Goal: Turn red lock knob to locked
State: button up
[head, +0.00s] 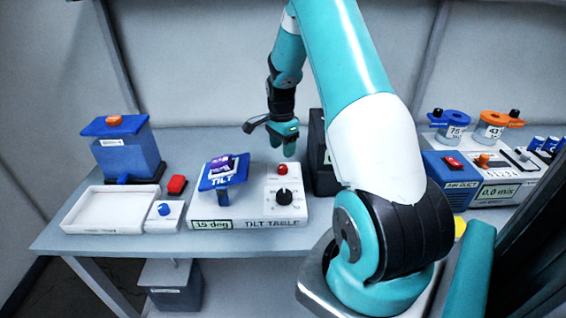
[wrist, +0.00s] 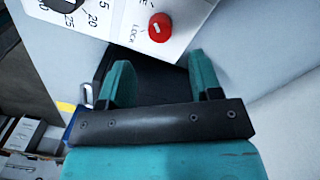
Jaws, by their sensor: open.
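The red lock knob (head: 282,169) sits on the top panel of the white tilt table unit (head: 250,212), behind its black dial (head: 284,197). In the wrist view the red knob (wrist: 160,27) shows a short white mark, with the word LOCK printed beside it. My gripper (head: 290,150) hangs above the unit, close over the red knob. In the wrist view my gripper (wrist: 160,75) has its two teal fingers apart with nothing between them. The knob lies beyond the fingertips, apart from them.
A purple piece on the blue tilt plate (head: 222,172) stands left of the dial. A black box (head: 320,160) stands close right of the gripper. The air duct unit (head: 450,175) is at right.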

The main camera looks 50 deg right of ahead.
aim_at(283, 166)
notch_tip(283, 166, down, 7)
jog(key=shift+s+f+p, duration=0.1)
jog(key=shift+p, duration=0.55)
jog(key=c, duration=0.9)
